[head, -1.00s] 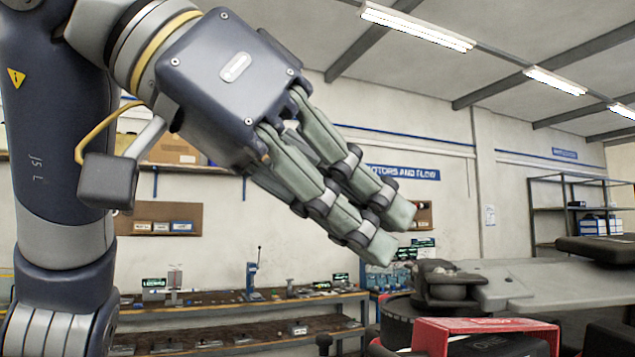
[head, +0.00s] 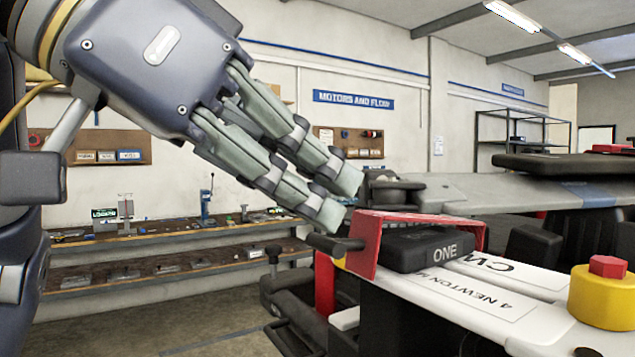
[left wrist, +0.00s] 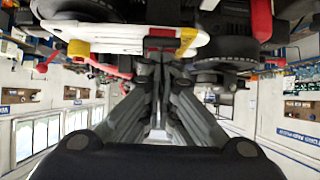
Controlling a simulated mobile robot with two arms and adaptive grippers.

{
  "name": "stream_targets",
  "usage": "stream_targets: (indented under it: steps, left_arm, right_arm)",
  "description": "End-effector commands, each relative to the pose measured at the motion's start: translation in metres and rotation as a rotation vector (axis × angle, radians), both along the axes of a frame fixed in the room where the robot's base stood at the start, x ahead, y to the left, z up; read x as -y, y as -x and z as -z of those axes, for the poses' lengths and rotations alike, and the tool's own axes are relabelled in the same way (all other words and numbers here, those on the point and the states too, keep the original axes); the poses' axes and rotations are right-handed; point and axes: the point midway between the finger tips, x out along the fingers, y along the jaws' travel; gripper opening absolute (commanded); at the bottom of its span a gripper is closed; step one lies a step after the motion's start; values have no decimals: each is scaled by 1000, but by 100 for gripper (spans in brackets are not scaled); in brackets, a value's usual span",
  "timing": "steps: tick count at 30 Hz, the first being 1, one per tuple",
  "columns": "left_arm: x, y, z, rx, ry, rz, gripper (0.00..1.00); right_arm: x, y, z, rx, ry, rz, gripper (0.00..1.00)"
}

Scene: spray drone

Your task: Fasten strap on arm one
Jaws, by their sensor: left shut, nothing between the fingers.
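My left gripper (head: 337,198) comes in from the upper left in the head view. Its fingers are closed together with nothing between them. The tips are just above and left of a red frame or strap (head: 366,245) around a black block marked "ONE" (head: 430,250); I cannot tell whether they touch it. A grey drone arm (head: 470,194) runs to the right behind the block. The left wrist view shows the gripper fingers (left wrist: 160,62) close below a white panel (left wrist: 110,36) of the drone. My right gripper is not in view.
A white labelled panel (head: 480,300) and a yellow knob with a red top (head: 604,295) are at the lower right. A black lever handle (head: 335,243) juts out left of the red piece. A workbench (head: 170,235) stands at the back left, with open floor before it.

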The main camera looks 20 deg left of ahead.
Motion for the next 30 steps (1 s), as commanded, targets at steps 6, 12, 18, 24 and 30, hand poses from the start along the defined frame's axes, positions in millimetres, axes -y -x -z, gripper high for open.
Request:
stream_targets:
  steps: [6, 12, 18, 24, 30]
  left_arm:
    - [-4, 5, 23, 103, 81, 0, 0]
    - [-9, 10, 34, 184, 143, 0, 0]
    - [-10, 13, 36, 209, 163, 1, 0]
    - [-10, 13, 35, 209, 163, 0, 0]
    - [-9, 13, 32, 208, 162, 1, 0]
  right_arm:
    - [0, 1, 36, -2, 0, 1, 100]
    - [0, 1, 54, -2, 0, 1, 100]
    - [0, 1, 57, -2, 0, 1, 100]
    - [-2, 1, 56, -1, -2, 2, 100]
    - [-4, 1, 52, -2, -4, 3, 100]
